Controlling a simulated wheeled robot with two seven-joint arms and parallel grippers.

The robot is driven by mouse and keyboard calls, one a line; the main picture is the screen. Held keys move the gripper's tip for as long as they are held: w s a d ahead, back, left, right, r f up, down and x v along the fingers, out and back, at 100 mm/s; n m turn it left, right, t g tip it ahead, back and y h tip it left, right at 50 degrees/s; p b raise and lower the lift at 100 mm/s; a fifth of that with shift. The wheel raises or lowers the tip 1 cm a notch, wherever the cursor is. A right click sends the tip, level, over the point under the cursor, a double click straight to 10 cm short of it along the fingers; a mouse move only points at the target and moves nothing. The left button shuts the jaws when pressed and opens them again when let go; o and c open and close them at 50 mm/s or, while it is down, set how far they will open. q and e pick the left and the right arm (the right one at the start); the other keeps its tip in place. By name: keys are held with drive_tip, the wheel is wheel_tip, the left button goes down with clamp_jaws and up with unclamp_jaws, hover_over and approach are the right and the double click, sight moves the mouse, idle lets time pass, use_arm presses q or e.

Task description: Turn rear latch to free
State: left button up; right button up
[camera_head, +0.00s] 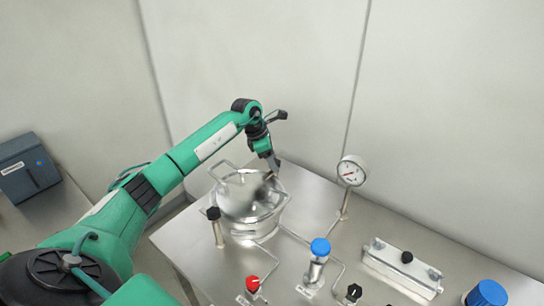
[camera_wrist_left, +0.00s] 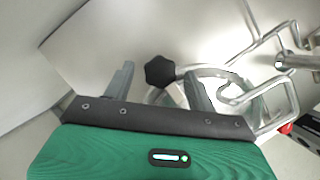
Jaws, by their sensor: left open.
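The round metal vessel (camera_head: 247,198) with its lid and loop handle stands near the back of the steel table. My left gripper (camera_head: 274,165) points down at the vessel's rear edge. In the left wrist view, a latch with a black knob (camera_wrist_left: 160,71) on a metal rod shows between the two spread fingers; it appears to be the rear latch. The jaws are open, and I cannot tell whether either finger touches it. In the head view the gripper hides this latch. A second black-knobbed post (camera_head: 213,213) stands at the vessel's front left. My right gripper is out of view.
A pressure gauge (camera_head: 351,171) stands to the right of the vessel. Red (camera_head: 252,284) and blue (camera_head: 320,247) valve knobs and pipes are in front. A metal block (camera_head: 401,269) lies right. The wall is close behind.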

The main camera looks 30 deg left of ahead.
use_arm(q)
drive_tip(key=shift+c, duration=0.5)
drive_tip(key=c, duration=0.9)
